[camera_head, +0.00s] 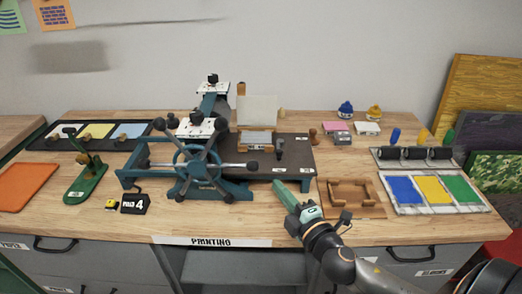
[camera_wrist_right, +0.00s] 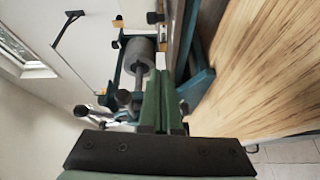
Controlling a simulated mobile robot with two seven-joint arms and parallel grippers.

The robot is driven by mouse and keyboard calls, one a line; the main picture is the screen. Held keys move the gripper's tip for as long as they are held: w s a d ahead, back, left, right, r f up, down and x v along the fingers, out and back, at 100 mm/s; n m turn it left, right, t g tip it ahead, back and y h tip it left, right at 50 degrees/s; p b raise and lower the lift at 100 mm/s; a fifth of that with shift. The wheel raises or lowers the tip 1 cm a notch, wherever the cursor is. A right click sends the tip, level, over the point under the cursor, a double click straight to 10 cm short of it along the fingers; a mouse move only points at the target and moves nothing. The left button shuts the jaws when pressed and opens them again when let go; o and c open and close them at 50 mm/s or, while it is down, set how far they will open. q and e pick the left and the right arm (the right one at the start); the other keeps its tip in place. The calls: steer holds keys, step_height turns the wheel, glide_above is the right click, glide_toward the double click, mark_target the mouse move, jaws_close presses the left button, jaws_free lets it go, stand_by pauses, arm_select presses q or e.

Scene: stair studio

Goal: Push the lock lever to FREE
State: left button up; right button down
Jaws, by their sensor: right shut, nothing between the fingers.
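The teal printing press (camera_head: 205,165) stands on the wooden table, with a large spoked wheel (camera_head: 202,168) at its front. A small upright piece with a dark knob (camera_head: 279,146) stands on the dark press bed; it may be the lock lever, but its markings are too small to read. My right gripper (camera_head: 279,186) is shut and empty, in front of the bed's front right edge, apart from that knob. In the right wrist view its green fingers (camera_wrist_right: 160,74) are together, pointing toward the press, with a grey roller (camera_wrist_right: 138,55) beyond. My left gripper is not in view.
A brown wooden frame (camera_head: 350,197) lies right of my right gripper, and a tray of blue, yellow and green pads (camera_head: 432,208) is farther right. A green stand (camera_head: 85,182) and an orange board (camera_head: 25,185) are at left.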

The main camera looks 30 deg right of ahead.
mark_target(275, 168)
steer(key=shift+w+r+n, duration=0.25)
steer(key=shift+r+n, duration=0.05)
steer(key=shift+r, duration=0.45)
steer(key=w, duration=0.3)
steer(key=w+p, duration=0.1)
steer(key=w, duration=0.6)
steer(key=shift+d+r+p, duration=0.1)
steer(key=shift+d+p, duration=0.2)
steer(key=shift+p, duration=0.1)
steer(key=d, duration=0.1)
steer(key=s+d, duration=0.1)
steer(key=shift+s+d+f, duration=0.1)
steer(key=shift+d+f, duration=0.1)
steer(key=shift+d, duration=0.2)
steer(key=shift+s+d, duration=0.15)
steer(key=shift+d, duration=0.3)
